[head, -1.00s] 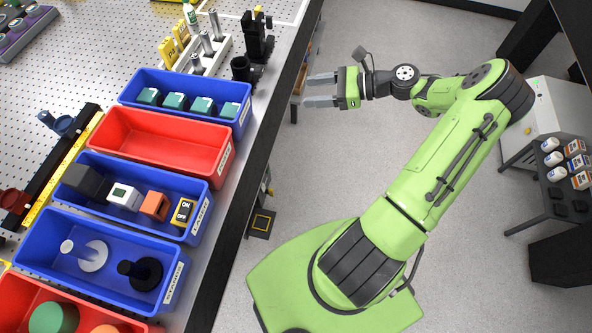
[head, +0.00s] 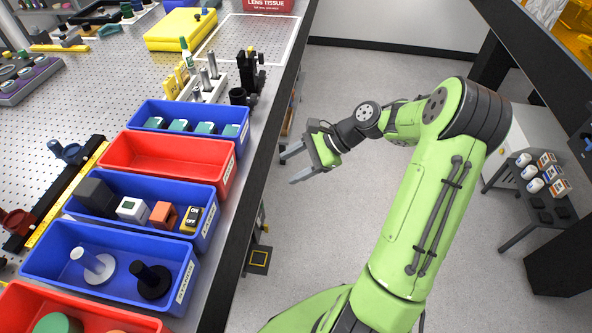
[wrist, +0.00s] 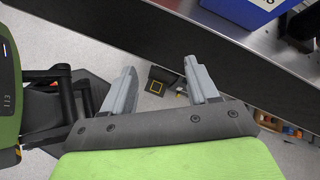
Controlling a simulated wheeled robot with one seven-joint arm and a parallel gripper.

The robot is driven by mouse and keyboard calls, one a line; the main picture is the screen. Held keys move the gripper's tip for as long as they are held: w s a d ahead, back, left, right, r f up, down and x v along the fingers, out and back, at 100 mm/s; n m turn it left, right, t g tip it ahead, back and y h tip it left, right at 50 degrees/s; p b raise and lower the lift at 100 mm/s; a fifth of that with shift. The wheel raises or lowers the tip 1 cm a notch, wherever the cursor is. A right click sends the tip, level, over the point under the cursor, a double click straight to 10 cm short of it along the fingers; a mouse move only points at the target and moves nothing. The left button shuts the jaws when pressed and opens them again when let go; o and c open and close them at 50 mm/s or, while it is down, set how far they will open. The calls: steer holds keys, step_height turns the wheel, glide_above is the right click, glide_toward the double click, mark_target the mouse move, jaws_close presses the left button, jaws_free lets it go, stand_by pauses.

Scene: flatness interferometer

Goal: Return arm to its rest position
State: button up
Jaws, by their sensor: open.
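My gripper (head: 291,168) is at the end of my green arm, over the open floor just right of the optical table's edge. Its two grey fingers are spread apart, with nothing between them, and point left and down. In the wrist view my gripper (wrist: 160,88) also shows open, with floor and a dark box with a yellow square behind the fingers. The fingers are apart from the table (head: 222,262) and touch nothing.
Blue and red bins (head: 165,162) line the table's right side, holding cubes, posts and other parts. Black posts (head: 247,80) stand near the edge. A grey side table (head: 540,205) with bottles stands at right. Floor (head: 330,230) between is clear.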

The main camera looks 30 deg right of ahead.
steer(key=shift+w, duration=0.1)
steer(key=s+a+r+n+g+h+p, duration=0.2)
steer(key=s+a+r+n+h+p, duration=0.1)
steer(key=s+a+r+n+h, duration=0.5)
steer(key=s+r+n+t+h+p, duration=0.1)
steer(key=s+r+n+t+p, duration=0.2)
steer(key=s+r+n, duration=0.7)
steer(key=s+r, duration=0.1)
steer(key=s, duration=0.2)
steer(key=shift+s, duration=0.25)
